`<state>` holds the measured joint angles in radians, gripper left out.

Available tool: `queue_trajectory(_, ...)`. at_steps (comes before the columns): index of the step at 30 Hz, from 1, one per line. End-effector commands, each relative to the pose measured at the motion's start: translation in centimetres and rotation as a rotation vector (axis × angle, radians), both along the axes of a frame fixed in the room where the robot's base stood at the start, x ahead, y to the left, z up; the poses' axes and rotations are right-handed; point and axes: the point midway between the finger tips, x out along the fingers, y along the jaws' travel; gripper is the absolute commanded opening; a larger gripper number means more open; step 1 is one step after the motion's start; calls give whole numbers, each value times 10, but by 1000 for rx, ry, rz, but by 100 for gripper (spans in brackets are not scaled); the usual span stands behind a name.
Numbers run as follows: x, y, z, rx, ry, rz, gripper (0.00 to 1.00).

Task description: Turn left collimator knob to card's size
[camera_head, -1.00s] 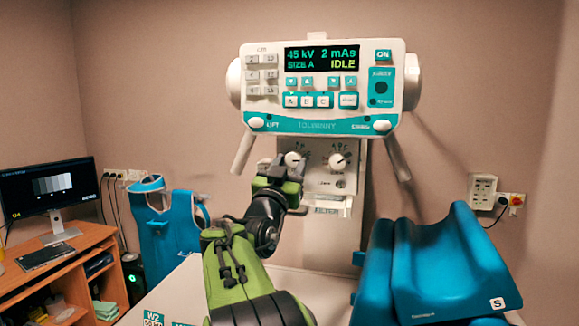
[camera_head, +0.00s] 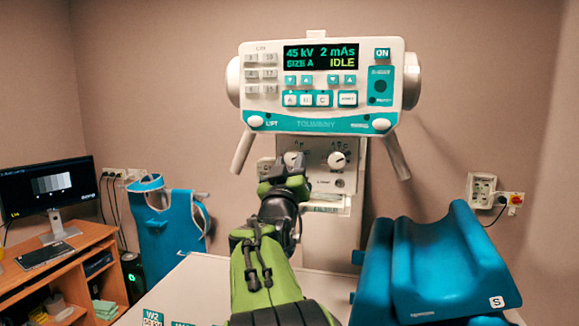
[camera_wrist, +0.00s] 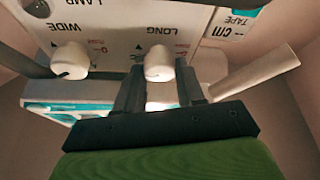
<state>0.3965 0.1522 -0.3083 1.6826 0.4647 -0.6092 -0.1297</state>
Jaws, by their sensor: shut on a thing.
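The collimator panel (camera_head: 320,187) sits under the console and carries two white knobs. My gripper (camera_head: 284,172) is at the left knob (camera_head: 292,158) and partly covers it in the head view. In the wrist view, which is upside down, my gripper's dark fingers (camera_wrist: 159,88) stand on either side of this knob (camera_wrist: 159,63), by the word LONG, and are shut on it. The right knob (camera_head: 337,159) is free; it also shows in the wrist view (camera_wrist: 70,60), by the word WIDE. The left knob's pointer mark is not readable. I cannot make out a size card.
The console (camera_head: 320,88) above shows 45 kV, 2 mAs, SIZE A and IDLE, with slanted handles below. A blue padded support (camera_head: 440,270) stands at the right on the pale table. A desk with a monitor (camera_head: 48,187) and a blue apron (camera_head: 170,225) are at the left.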

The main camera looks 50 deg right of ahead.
Motion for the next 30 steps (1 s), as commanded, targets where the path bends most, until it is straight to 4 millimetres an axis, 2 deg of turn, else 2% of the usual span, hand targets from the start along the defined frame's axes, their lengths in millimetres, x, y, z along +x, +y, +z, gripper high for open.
queue_trajectory(21,-6,-2,3,-267,617,-1,8)
queue_trajectory(30,-6,-3,4,-354,821,-1,8)
